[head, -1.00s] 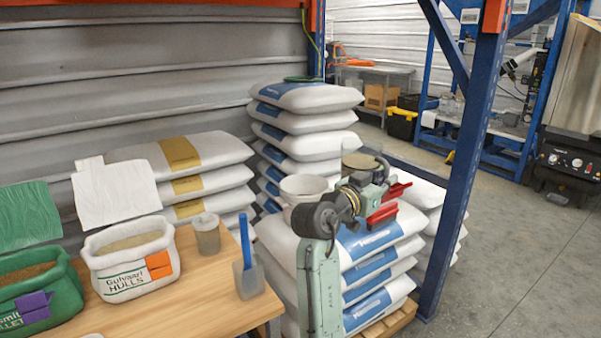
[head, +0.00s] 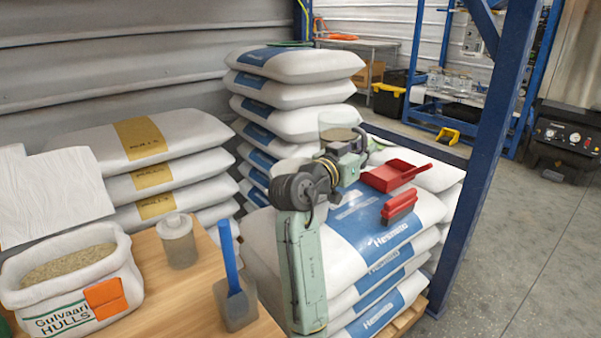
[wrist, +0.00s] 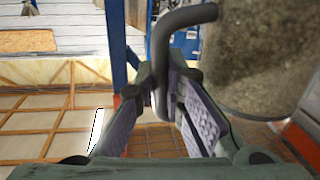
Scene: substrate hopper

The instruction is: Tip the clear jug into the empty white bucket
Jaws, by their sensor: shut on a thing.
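The clear jug (head: 340,120) holds grey-brown granular material and looks about upright in the head view. My gripper (head: 353,148) is shut on its handle. In the wrist view the jug (wrist: 262,50) fills the upper right, and its dark grey handle (wrist: 160,60) runs down between the fingers of my gripper (wrist: 165,100). The white bucket (head: 286,169) stands on the stacked bags, left of and below the jug. My arm hides much of it, and its inside cannot be seen.
A red dustpan (head: 394,175) and red brush (head: 399,206) lie on the bags at right.

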